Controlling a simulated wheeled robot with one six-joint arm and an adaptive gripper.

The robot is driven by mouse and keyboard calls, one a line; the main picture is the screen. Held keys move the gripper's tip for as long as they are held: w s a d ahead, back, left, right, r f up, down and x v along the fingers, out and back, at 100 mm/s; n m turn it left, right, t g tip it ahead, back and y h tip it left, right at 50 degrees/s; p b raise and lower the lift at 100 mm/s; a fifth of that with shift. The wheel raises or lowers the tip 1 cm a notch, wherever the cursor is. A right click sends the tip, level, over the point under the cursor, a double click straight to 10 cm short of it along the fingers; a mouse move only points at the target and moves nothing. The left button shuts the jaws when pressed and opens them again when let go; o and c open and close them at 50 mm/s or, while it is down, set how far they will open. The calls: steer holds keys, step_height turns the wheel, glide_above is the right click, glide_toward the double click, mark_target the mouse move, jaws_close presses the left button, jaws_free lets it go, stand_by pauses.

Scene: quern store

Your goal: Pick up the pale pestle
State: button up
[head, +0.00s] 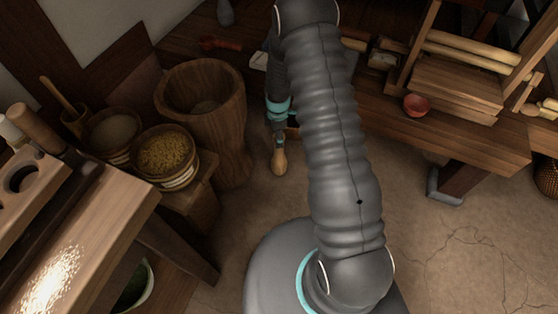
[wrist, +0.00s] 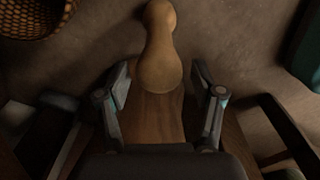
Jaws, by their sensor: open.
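The pale pestle (wrist: 158,48) is a smooth, tan, double-lobed piece with a narrow waist in the wrist view. Its near, wider end lies between the lines of my fingers, with a gap on each side. My gripper (wrist: 160,78) is open and empty, its two fingers spread left and right of that end. My arm hides part of the bench there, and I cannot tell the exact height between fingers and pestle.
A large wooden mortar (head: 233,112) stands left of my gripper. A tub of grain (head: 168,183) is further left. A red bowl (head: 417,105) and a wooden rack (head: 458,85) stand on the bench at right. Bare floor (head: 440,235) lies in front.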

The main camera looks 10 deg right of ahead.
mark_target(279, 154)
steer(key=shift+d+f, duration=0.2)
steer(key=shift+f, duration=2.5)
jaws_close()
